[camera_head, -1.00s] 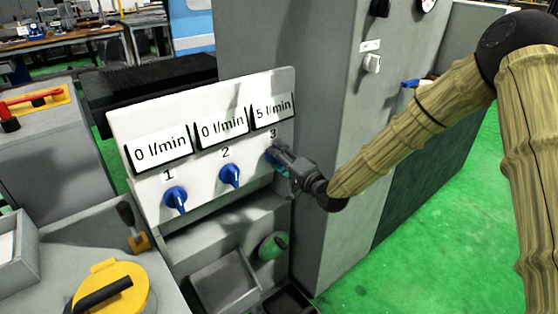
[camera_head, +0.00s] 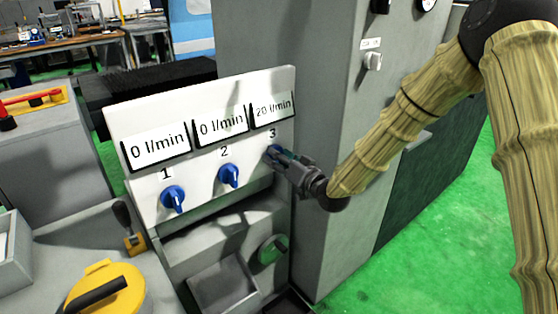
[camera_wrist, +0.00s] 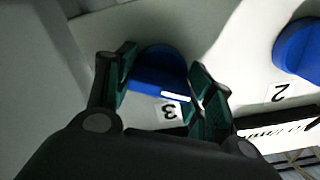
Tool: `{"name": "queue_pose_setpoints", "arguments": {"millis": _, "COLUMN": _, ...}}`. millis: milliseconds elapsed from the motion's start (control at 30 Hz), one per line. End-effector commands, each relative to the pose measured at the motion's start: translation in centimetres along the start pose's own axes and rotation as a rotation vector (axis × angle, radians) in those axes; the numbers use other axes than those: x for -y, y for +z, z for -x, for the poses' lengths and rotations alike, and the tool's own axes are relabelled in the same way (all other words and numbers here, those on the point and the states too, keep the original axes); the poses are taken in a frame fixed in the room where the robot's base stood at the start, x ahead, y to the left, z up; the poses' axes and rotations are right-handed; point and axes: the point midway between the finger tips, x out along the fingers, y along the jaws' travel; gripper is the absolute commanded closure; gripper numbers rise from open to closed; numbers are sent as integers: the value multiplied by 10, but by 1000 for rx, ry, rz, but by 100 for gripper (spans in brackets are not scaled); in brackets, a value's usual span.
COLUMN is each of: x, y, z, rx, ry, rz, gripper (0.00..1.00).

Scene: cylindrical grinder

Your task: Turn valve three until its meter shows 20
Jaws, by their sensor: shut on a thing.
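Valve three (camera_head: 271,153) is a blue knob at the right end of the white panel (camera_head: 150,112), under the label 3. Its meter (camera_head: 273,108) reads 20 l/min. My gripper (camera_head: 283,159) is at this knob and hides part of it. In the wrist view, my gripper (camera_wrist: 160,92) is shut on the blue knob (camera_wrist: 157,76), with one dark green finger on each side of its handle. In that view the picture is upside down, with the label 3 (camera_wrist: 168,112) below the knob.
Valve one (camera_head: 173,198) and valve two (camera_head: 229,175) stand to the left; their meters (camera_head: 157,148) (camera_head: 220,125) read 0 l/min. A tall grey cabinet (camera_head: 320,200) is right behind my gripper. A yellow lid (camera_head: 105,290) is at the lower left.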

Motion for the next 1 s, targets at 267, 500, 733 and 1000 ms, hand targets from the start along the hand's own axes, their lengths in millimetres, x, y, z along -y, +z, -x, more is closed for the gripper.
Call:
{"name": "queue_pose_setpoints", "arguments": {"millis": 267, "x": 0, "y": 1, "z": 0, "rx": 2, "ry": 0, "rz": 45, "gripper": 70}}
{"name": "queue_pose_setpoints", "arguments": {"millis": 500, "x": 0, "y": 1, "z": 0, "rx": 2, "ry": 0, "rz": 48, "gripper": 70}}
{"name": "queue_pose_setpoints", "arguments": {"millis": 733, "x": 0, "y": 1, "z": 0, "rx": 2, "ry": 0, "rz": 47, "gripper": 28}}
{"name": "queue_pose_setpoints", "arguments": {"millis": 1000, "x": 0, "y": 0, "z": 0, "rx": 1, "ry": 0, "rz": 47, "gripper": 25}}
